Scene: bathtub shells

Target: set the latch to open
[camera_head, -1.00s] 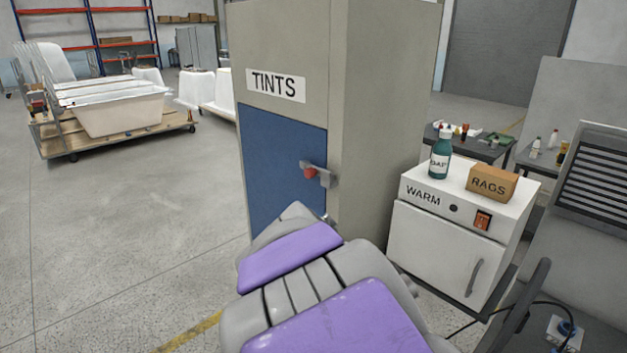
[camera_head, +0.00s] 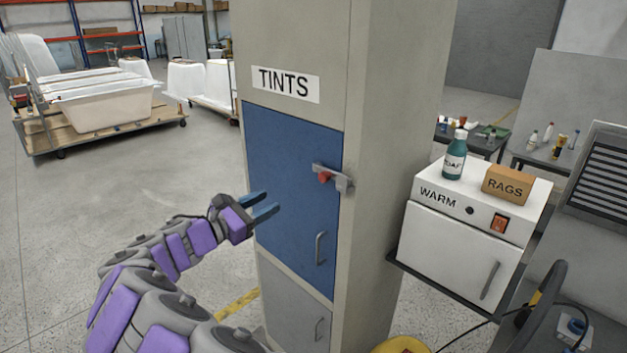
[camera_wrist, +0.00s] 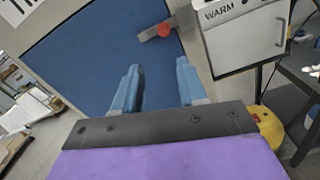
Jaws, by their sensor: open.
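The latch (camera_head: 333,177) is a grey metal bar with a red knob (camera_head: 324,177), lying across the right edge of the blue door (camera_head: 285,190) and the cabinet frame. The bar slopes slightly down to the right. The door is shut below the TINTS label (camera_head: 286,83) and has a grey handle (camera_head: 320,248). My gripper (camera_head: 266,205) is open and empty, in front of the door, left of and below the latch and apart from it. In the wrist view, the latch (camera_wrist: 158,33) shows beyond the open blue fingers (camera_wrist: 157,82).
A white WARM cabinet (camera_head: 458,238) stands right of the tall cabinet (camera_head: 390,150), with a green bottle (camera_head: 453,160) and a RAGS box (camera_head: 509,185) on top. A yellow object (camera_head: 401,345) sits at the cabinet's foot. The floor at left is open, with a bathtub cart (camera_head: 95,125) behind.

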